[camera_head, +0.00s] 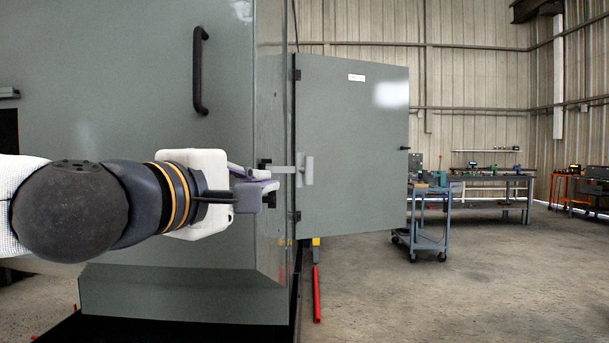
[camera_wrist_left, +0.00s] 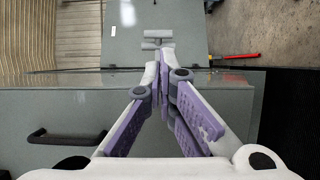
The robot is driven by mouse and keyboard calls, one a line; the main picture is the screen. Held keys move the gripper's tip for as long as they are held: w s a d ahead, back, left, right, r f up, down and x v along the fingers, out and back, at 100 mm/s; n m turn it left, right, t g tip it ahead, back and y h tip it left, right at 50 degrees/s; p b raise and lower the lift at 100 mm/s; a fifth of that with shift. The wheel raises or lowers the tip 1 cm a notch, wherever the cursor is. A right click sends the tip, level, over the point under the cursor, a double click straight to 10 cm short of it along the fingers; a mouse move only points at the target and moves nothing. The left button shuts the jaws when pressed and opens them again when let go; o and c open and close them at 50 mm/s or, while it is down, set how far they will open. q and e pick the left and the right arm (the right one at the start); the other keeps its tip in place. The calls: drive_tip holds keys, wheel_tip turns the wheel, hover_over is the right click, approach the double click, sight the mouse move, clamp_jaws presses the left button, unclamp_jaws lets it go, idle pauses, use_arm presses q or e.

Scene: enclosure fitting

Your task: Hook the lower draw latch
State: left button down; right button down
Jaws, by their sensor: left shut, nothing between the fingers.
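The draw latch (camera_head: 304,170) is a light grey bar with a T-shaped end. It sticks out past the corner edge of the grey-green enclosure (camera_head: 150,110). In the left wrist view its T end (camera_wrist_left: 157,40) shows just beyond my fingertips. My left gripper (camera_head: 272,186), with purple finger pads, is shut and empty at the enclosure's edge, close below the latch bar in the head view. In the left wrist view its fingers (camera_wrist_left: 162,68) meet at the tips. Whether the fingertips touch the latch, I cannot tell. The latch's base is partly hidden by the gripper.
A grey door (camera_head: 352,130) stands swung open to the right. A black handle (camera_head: 199,70) is on the enclosure face above my gripper. A red bar (camera_head: 317,295) is low by the corner. A blue cart (camera_head: 425,215) and a workbench stand farther right; the floor between is clear.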

sight(307, 173)
drive_tip(key=shift+a, duration=0.1)
